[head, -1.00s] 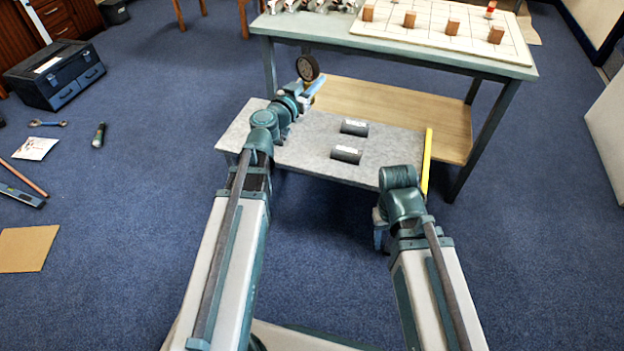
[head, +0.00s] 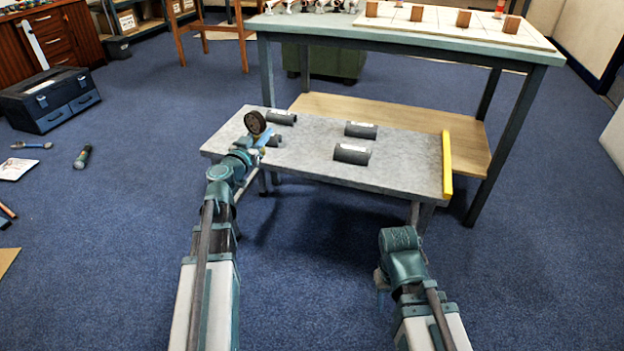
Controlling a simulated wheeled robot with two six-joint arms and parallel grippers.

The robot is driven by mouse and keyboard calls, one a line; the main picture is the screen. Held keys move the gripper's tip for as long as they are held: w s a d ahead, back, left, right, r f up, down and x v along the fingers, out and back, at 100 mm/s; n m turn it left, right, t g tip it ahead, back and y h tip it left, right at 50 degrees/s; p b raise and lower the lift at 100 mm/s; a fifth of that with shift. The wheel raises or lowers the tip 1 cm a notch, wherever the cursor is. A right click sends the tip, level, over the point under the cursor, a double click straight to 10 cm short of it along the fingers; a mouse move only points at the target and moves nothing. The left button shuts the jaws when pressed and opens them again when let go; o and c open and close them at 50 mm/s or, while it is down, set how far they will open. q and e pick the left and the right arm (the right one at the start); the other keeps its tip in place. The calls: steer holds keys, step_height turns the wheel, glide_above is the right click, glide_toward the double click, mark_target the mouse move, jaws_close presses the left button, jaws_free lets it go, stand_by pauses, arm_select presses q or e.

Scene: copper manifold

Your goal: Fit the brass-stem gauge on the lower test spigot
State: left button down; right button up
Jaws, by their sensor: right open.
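A round dark-faced gauge (head: 255,122) is at the tip of my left gripper (head: 264,142), over the left end of the low grey bench. The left gripper appears shut on it; its stem is mostly hidden by the gripper. My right gripper (head: 380,281) is open and empty, low in front of the bench's right part, partly hidden by its own wrist. Small metal fittings (head: 318,5) show at the top edge on the tall table, cut off by the frame. I cannot make out the lower test spigot.
The low grey bench (head: 310,165) carries several dark labelled cradles (head: 351,154) and has a yellow strip (head: 447,165) at its right end. The tall table (head: 400,40) stands behind, with wooden blocks (head: 463,18) on a board.

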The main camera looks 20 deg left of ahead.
arm_select(q)
steer(key=shift+a+f, duration=0.25)
steer(key=shift+f, duration=0.2)
steer(key=w+d, duration=0.2)
steer(key=d, duration=0.2)
steer(key=w+d+f+b, duration=0.1)
steer(key=w+d, duration=0.1)
steer(key=d, duration=0.3)
steer(key=w+d, duration=0.2)
steer(key=d, duration=0.3)
steer(key=shift+w+d+f+b, duration=0.2)
steer(key=shift+w+d+b, duration=0.05)
steer(key=shift+w+b, duration=0.15)
step_height(320, 180, down, 4)
steer(key=b, duration=0.3)
steer(key=shift+r, duration=0.25)
steer(key=shift+f+b, duration=0.2)
steer(key=shift+b, duration=0.2)
steer(key=c, duration=0.7)
jaws_free()
steer(key=shift+r, duration=0.2)
steer(key=shift+s, duration=0.2)
steer(key=s, duration=1.1)
steer(key=shift+s+a, duration=0.2)
steer(key=shift+s, duration=0.15)
